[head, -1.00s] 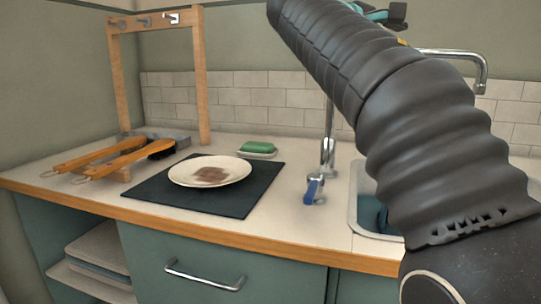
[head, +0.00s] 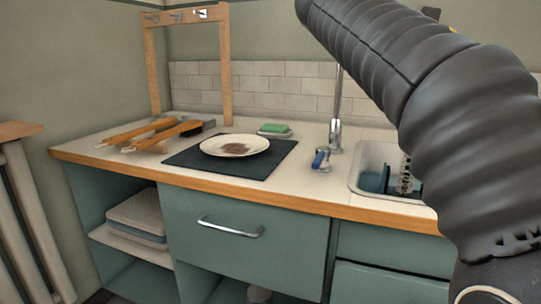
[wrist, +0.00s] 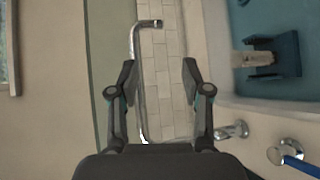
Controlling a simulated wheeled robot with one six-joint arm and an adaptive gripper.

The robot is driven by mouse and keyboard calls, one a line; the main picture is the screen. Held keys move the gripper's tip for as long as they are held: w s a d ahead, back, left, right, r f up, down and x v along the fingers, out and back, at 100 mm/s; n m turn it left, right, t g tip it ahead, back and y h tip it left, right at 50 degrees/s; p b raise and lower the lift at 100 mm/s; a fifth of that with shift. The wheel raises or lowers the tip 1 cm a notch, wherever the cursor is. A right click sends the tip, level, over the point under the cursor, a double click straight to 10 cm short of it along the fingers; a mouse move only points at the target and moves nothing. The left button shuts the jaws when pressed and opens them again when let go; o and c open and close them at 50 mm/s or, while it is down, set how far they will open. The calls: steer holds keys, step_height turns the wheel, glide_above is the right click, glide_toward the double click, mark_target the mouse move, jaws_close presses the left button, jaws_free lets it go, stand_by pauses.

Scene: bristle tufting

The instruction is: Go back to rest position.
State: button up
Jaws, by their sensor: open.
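My gripper (wrist: 158,75) is open and empty in the wrist view, its two fingers apart with the faucet spout and tiled wall beyond them. In the head view my dark ribbed arm crosses the right side, and the gripper itself is out of the picture. A cream plate (head: 235,145) with a brown stain lies on a dark mat (head: 190,159) on the counter. Two wooden-handled brushes (head: 165,135) lie at the counter's left.
The counter (head: 290,192) has a wooden front edge. A green sponge (head: 274,128) sits on a small dish behind the mat. The sink (head: 365,180) is at the right, with a faucet (head: 336,130) beside it. A wooden hook rack (head: 226,65) stands at the back left.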

steer(key=s+a+f+m+y+p, duration=0.1)
steer(key=s+a+f+m+y, duration=0.1)
steer(key=s+f, duration=0.6)
steer(key=s+a+f+m+y+p, duration=0.1)
steer(key=s+a+f+y, duration=0.4)
steer(key=f, duration=1.4)
steer(key=s+a+f+m+g+y+p, duration=0.1)
steer(key=s+a+f+m+y, duration=0.2)
steer(key=s+f+y, duration=0.3)
steer(key=s+f, duration=0.5)
steer(key=f, duration=0.2)
steer(key=shift+a+f+m+y+p, duration=0.25)
steer(key=shift+a+m+y+p, duration=0.05)
steer(key=shift+a+y+p, duration=0.1)
